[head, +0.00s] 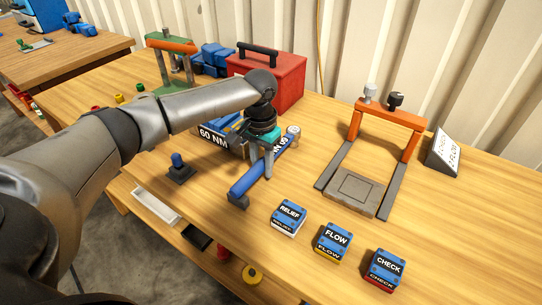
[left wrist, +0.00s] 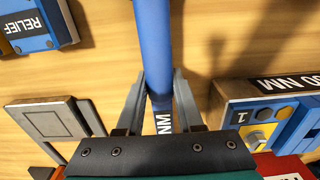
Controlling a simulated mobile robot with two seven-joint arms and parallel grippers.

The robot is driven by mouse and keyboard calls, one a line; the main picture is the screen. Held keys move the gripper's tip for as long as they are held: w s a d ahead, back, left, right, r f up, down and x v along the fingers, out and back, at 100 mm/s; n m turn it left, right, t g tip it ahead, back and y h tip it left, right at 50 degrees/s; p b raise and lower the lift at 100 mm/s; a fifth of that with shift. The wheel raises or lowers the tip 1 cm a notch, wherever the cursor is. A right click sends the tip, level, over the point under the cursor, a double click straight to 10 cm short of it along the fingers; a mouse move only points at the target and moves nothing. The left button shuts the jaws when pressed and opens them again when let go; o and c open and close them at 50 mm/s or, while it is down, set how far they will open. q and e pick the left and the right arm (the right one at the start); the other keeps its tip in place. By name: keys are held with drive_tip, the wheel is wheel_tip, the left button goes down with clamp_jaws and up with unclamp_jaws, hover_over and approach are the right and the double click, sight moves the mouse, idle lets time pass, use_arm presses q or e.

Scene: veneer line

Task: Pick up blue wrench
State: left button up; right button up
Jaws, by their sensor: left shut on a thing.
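The blue wrench (head: 247,182) is a long blue rod with a dark end toward the table's front edge and a pale round end (head: 293,131) at the back. My left gripper (head: 261,168) is shut around its shaft from above. In the left wrist view the blue shaft (left wrist: 155,40) runs between the two fingers (left wrist: 160,98), with a white "NM" label between them. I cannot tell whether the wrench touches the table. The gripper hides part of the shaft. My right gripper is not in view.
A "60 NM" holder (head: 213,139) stands just left of the wrench. RELIEF (head: 289,217), FLOW (head: 333,243) and CHECK (head: 385,269) blocks lie in front. An orange-framed fixture (head: 390,118) stands right, a red toolbox (head: 285,78) behind. Bare table lies between wrench and fixture.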

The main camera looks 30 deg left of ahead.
use_arm(q)
clamp_jaws()
drive_tip(key=shift+r, duration=0.1)
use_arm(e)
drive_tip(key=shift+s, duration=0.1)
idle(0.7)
